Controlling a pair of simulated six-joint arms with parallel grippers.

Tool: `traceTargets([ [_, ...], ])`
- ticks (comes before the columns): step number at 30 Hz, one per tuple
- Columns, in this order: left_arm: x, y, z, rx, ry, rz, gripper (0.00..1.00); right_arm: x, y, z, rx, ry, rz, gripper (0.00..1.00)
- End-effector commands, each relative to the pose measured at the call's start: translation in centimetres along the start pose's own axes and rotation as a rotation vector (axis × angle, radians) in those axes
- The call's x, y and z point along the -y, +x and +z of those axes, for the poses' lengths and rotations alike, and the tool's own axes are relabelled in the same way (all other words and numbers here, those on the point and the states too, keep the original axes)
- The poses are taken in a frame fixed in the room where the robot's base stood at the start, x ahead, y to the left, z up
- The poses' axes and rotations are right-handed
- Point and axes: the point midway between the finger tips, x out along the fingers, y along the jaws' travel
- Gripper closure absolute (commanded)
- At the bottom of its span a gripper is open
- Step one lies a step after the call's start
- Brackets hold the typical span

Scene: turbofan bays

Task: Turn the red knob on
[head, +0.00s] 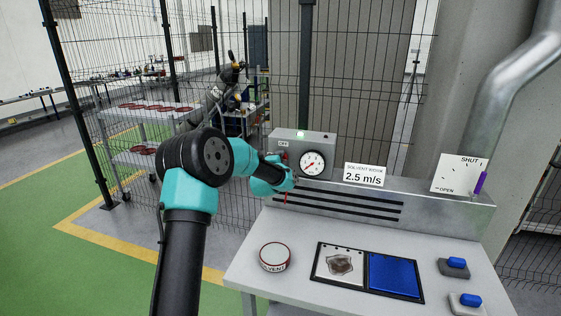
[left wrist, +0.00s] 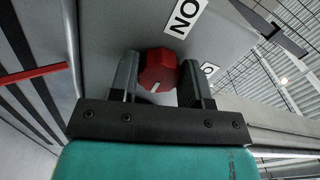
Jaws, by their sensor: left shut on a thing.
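The red knob (left wrist: 157,68) sits between the two fingers of my left gripper (left wrist: 158,85) in the left wrist view, and the gripper is shut on it. The knob's white mark points down and slightly left in that view, away from the ON label (left wrist: 185,18). In the head view my left gripper (head: 284,178) reaches the left front of the grey control box (head: 318,140), and the arm and gripper mostly hide the knob there. My right gripper is not in view.
A round gauge (head: 312,163) is right of the gripper. A solvent booth sign (head: 364,175) and a SHUT/OPEN plate (head: 460,173) with a purple handle (head: 480,183) stand farther right. The bench (head: 300,290) holds a tin (head: 275,257), a blue pad (head: 393,275) and blue-topped blocks (head: 454,263).

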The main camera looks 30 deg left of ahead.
Motion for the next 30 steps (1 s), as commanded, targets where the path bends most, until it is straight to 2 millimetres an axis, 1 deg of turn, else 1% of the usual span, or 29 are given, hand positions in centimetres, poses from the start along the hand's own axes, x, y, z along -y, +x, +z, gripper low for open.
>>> traceTargets([
  [12,-0.06,-0.02,0.00,0.000,0.011,0.001,0.80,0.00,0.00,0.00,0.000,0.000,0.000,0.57],
  [13,-0.06,-0.02,0.00,0.000,0.011,0.001,0.54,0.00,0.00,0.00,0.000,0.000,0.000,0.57],
  [20,-0.03,-0.01,0.00,0.000,0.010,0.001,0.32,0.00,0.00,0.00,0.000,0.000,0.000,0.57],
  [21,-0.03,-0.01,0.00,0.000,0.010,0.001,0.31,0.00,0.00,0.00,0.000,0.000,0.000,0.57],
  [30,-0.01,-0.18,0.00,0.000,0.009,0.001,0.31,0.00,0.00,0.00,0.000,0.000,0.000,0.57],
])
